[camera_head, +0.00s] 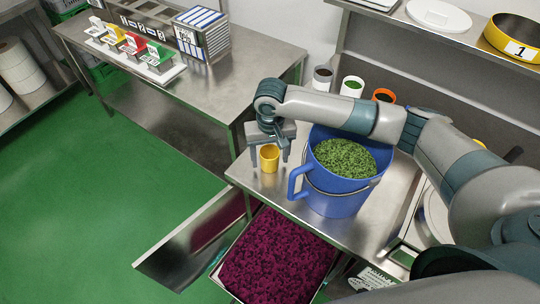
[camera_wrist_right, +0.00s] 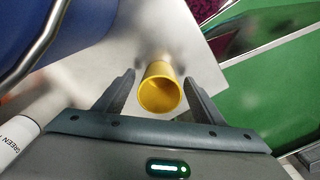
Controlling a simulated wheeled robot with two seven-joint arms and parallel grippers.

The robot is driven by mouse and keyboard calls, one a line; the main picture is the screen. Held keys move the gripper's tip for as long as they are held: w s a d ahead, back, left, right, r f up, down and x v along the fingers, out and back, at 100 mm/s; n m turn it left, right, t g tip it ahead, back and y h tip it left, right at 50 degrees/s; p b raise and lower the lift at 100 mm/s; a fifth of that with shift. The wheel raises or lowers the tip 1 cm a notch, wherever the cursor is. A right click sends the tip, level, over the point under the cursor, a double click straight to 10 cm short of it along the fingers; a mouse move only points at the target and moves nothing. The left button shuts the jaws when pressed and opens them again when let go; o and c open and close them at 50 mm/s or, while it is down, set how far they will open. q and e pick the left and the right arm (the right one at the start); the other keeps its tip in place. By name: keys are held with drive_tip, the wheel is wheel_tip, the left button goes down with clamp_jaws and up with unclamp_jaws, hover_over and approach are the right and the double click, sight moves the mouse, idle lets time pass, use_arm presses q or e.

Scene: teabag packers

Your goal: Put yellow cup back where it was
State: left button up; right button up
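The yellow cup (camera_head: 269,158) appears to stand upright near the left corner of the steel table, left of the blue bucket. In the right wrist view the yellow cup (camera_wrist_right: 161,93) shows its open mouth and looks empty. My right gripper (camera_head: 269,156) is above and around it, one finger on each side. The wrist view shows the right gripper (camera_wrist_right: 160,100) open, with gaps between the fingers and the cup. My left gripper is not in view.
The blue bucket (camera_head: 335,203) of green leaves stands close right of the cup. Behind it are a grey cup (camera_head: 323,78), a white cup (camera_head: 352,88) and an orange cup (camera_head: 383,96). A bin of purple material (camera_head: 275,255) sits below the table's front edge.

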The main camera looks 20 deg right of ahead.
drive_tip(key=shift+r, duration=0.1)
drive_tip(key=shift+r, duration=0.5)
wheel_tip(320, 180, up, 11)
drive_tip(key=b, duration=0.3)
drive_tip(key=shift+s, duration=0.15)
drive_tip(key=shift+r, duration=0.1)
idle(0.4)
